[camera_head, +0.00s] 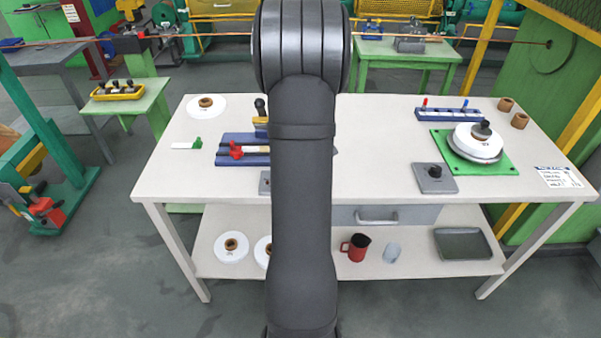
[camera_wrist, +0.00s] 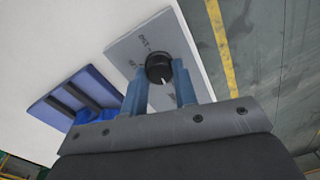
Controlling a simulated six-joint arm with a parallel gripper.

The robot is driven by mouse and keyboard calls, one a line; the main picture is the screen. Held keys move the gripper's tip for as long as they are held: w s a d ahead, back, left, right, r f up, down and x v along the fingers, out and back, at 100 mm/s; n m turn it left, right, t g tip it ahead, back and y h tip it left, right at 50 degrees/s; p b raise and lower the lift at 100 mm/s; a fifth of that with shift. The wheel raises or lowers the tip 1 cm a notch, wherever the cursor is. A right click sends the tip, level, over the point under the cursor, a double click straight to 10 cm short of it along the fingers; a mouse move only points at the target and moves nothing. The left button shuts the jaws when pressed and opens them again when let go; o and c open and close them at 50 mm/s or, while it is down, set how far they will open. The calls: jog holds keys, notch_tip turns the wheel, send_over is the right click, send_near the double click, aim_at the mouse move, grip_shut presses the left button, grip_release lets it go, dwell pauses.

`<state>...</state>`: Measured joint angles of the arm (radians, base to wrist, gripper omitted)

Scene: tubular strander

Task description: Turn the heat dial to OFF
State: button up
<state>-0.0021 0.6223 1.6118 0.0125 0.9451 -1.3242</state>
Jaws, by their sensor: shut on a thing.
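The heat dial (camera_wrist: 158,67) is a round black knob with a pale pointer mark, on a grey plate (camera_wrist: 135,45) with small markings that I cannot read. In the wrist view my gripper (camera_wrist: 160,78) has its two blue-grey fingers on either side of the knob, shut on it. The pointer mark faces down toward the gripper in that view. In the head view my arm hides the gripper and the dial. Only the left edge of a grey plate (camera_head: 264,183) shows beside the arm, near the table's front edge.
A blue fixture (camera_head: 242,158) with a red clamp lies left of my arm; a blue board (camera_wrist: 72,98) shows near the plate in the wrist view. A second black knob on a grey plate (camera_head: 435,183) and a green base (camera_head: 500,165) stand right. The table between is clear.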

jog(key=shift+n, duration=0.4)
jog(key=o, duration=1)
jog(key=r, duration=1.7)
jog(key=shift+w+r, duration=0.2)
jog(key=shift+w, duration=0.1)
